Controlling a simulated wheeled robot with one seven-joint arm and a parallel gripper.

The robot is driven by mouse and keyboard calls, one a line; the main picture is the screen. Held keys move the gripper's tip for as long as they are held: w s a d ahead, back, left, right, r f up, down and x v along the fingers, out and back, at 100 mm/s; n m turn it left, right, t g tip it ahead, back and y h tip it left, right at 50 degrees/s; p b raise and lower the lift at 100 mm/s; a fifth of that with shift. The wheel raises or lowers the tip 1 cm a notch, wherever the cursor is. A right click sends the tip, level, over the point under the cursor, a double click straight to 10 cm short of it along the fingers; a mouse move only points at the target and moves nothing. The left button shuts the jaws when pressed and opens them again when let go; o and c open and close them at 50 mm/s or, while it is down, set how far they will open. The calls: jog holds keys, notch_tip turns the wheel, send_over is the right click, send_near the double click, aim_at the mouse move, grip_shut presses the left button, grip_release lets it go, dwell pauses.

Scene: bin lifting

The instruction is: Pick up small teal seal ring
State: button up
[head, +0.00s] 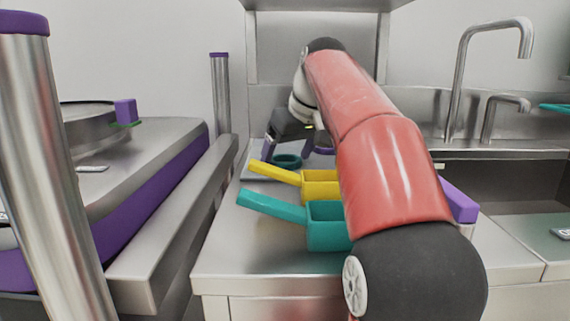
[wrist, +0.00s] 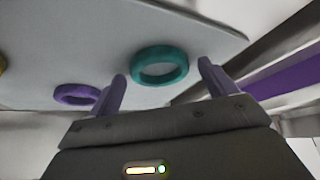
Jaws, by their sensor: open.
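The small teal seal ring (head: 287,165) lies on the steel counter, just beyond the yellow scoop in the head view. In the wrist view the teal ring (wrist: 160,80) appears ahead of my gripper (wrist: 162,70), between the lines of its two purple fingers. The fingers are apart with nothing held between them. In the head view my gripper (head: 290,150) is low over the counter by the ring, partly hidden by my arm. Whether the fingers touch the ring cannot be told.
A purple ring (wrist: 75,100) lies near the left finger in the wrist view. A yellow scoop (head: 318,186) and a teal scoop (head: 328,232) stand on the counter (head: 262,262) nearer the head camera. A steel post (head: 220,95) and a rail (head: 165,240) are to the left.

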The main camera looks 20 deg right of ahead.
jog(key=c, duration=1)
jog(key=shift+r, duration=0.1)
jog(key=shift+c, duration=0.2)
